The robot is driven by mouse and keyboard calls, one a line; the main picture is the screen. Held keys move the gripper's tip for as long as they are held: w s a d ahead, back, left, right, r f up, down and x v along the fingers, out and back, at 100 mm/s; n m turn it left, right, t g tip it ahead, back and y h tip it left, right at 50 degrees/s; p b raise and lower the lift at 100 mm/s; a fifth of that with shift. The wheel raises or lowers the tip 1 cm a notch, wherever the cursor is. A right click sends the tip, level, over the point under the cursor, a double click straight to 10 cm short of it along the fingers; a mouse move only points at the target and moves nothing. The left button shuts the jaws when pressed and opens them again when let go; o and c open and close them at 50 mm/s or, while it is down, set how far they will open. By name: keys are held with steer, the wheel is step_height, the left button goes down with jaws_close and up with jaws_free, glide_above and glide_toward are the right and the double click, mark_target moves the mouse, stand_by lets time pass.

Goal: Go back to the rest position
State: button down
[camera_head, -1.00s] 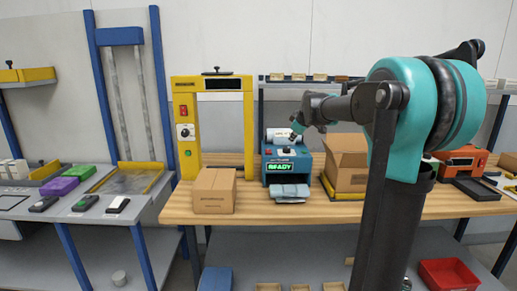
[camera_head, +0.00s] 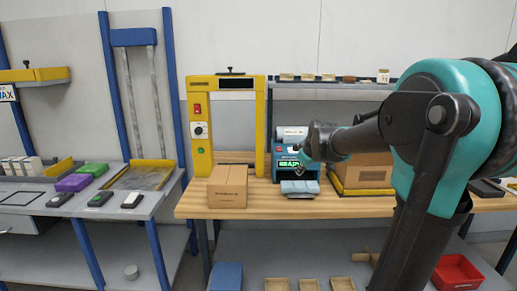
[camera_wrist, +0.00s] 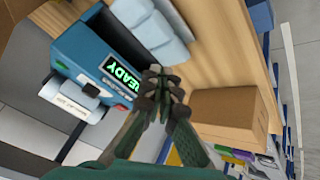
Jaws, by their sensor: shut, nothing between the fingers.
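My gripper (camera_head: 302,156) is shut and empty. In the head view it is in front of the blue label printer (camera_head: 291,165) and covers part of its green display. In the wrist view the fingertips of my gripper (camera_wrist: 164,76) are together beside the printer (camera_wrist: 85,55), whose display reads READY. Whether they touch the printer cannot be told. My teal and black arm fills the right of the head view.
A closed carton (camera_head: 228,186) stands left of the printer on the wooden bench (camera_head: 260,208). A yellow frame machine (camera_head: 198,130) stands behind it. Another carton (camera_head: 366,171) is on the right. A red bin (camera_head: 458,273) is low at the right.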

steer(key=s+d+f+m+g, duration=0.1)
steer(key=s+f+m, duration=0.1)
steer(key=s+f, duration=0.5)
steer(key=s+d+f+m+g+h, duration=0.1)
steer(key=s+f+m, duration=0.2)
steer(key=s+f, duration=0.4)
steer(key=s+d+f+m+g, duration=0.1)
steer(key=s+f+m, duration=0.2)
steer(key=s, duration=1.3)
step_height(320, 180, down, 4)
steer(key=shift+r, duration=0.1)
steer(key=shift+w, duration=0.15)
